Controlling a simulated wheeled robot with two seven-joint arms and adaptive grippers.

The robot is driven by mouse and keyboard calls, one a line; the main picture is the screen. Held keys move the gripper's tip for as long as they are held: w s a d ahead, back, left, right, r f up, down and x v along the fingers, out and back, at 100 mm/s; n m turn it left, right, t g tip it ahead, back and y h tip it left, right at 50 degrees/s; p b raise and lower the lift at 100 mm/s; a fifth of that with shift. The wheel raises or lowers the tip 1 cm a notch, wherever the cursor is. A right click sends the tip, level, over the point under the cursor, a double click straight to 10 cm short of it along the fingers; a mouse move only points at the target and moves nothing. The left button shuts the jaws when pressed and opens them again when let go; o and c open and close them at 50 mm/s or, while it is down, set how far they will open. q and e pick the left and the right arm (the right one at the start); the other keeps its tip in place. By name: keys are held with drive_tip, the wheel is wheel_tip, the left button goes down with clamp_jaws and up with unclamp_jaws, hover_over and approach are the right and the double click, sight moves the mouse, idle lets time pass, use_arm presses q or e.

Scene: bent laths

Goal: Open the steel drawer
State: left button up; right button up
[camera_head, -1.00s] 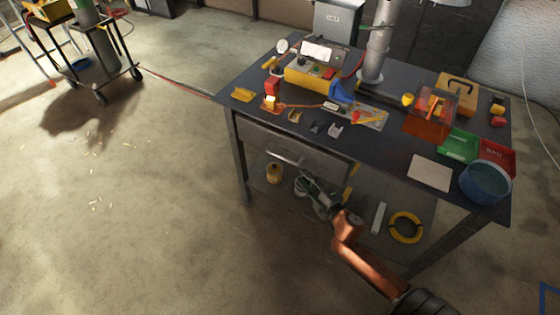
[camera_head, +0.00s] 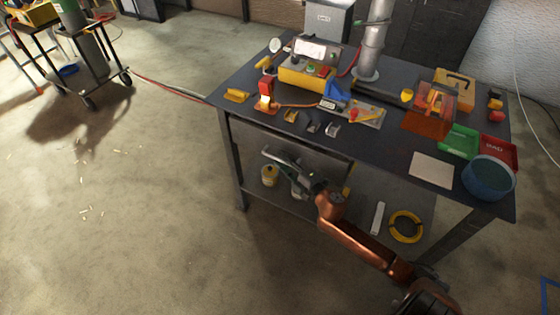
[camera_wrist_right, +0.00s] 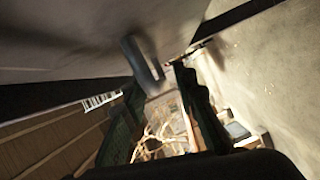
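The steel drawer (camera_head: 249,137) is a grey front under the left part of the dark workbench top, and it looks closed. My right gripper (camera_head: 274,157) is in front of it, at the handle's place, and hides most of the handle in the head view. In the right wrist view the handle (camera_wrist_right: 142,62) is a dark bar on the drawer's grey face (camera_wrist_right: 65,40). There my right gripper's two fingers (camera_wrist_right: 162,98) stand apart, with the handle just beyond their tips, near the gap; contact cannot be told. My left gripper is not in view.
The workbench (camera_head: 390,140) carries a yellow control box (camera_head: 305,78), a green tray (camera_head: 460,142), a red tray (camera_head: 499,152) and a blue bowl (camera_head: 488,178). The lower shelf holds a yellow ring (camera_head: 406,227).

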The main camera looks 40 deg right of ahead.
drive_tip(key=shift+w, duration=0.3)
drive_tip(key=shift+c, duration=0.4)
clamp_jaws()
